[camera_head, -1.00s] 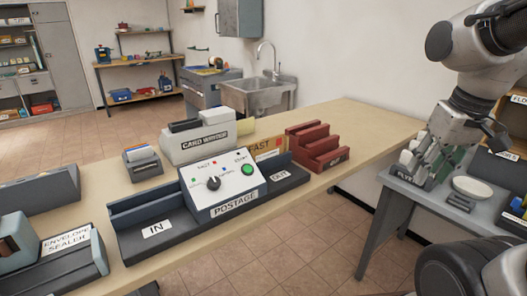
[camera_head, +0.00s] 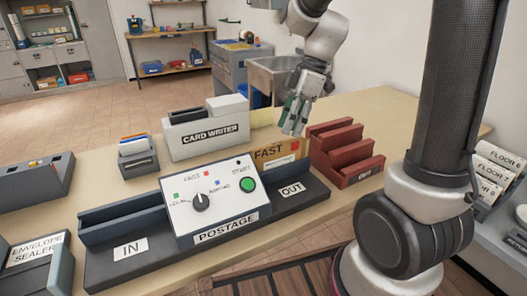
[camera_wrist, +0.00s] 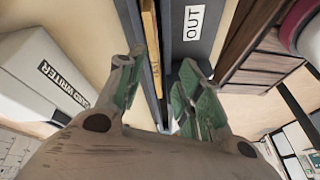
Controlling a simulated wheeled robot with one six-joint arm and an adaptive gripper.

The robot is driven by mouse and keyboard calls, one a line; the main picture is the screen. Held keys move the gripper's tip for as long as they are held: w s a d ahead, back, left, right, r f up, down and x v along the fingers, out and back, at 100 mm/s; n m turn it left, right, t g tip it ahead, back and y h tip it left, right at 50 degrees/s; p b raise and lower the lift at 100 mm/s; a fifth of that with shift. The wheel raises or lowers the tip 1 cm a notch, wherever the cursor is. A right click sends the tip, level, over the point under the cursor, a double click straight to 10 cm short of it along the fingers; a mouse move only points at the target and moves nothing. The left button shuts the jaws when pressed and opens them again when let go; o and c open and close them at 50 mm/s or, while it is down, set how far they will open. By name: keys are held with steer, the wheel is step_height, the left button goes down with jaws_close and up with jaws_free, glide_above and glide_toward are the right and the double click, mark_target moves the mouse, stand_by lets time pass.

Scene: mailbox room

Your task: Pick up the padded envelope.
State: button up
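The padded envelope (camera_head: 277,150) is tan, marked FAST, and stands upright in the slot behind the OUT side of the postage machine (camera_head: 212,200). In the wrist view its thin top edge (camera_wrist: 151,45) runs lengthwise between my fingers, nearer the left one. My gripper (camera_head: 295,115) hangs fingers-down just above the envelope's right part. In the wrist view my gripper (camera_wrist: 162,62) is open, with green-padded fingers apart and nothing held.
The card writer (camera_head: 206,127) stands behind and left of the envelope. A red stepped rack (camera_head: 343,153) stands close to its right. An envelope sealer (camera_head: 36,262) is at front left. The table behind the rack is clear.

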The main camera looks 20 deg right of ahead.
mark_target(280, 142)
steer(key=shift+w+a+r+n, duration=0.2)
steer(key=shift+w+a+n, duration=0.1)
steer(key=shift+n, duration=0.5)
steer(key=n, duration=0.2)
steer(key=shift+s+a+n, duration=0.1)
steer(key=shift+a+n, duration=0.1)
steer(key=shift+n, duration=0.1)
steer(key=shift+x, duration=3.9)
steer(key=shift+d+f, duration=0.1)
steer(key=shift+f, duration=0.15)
jaws_close()
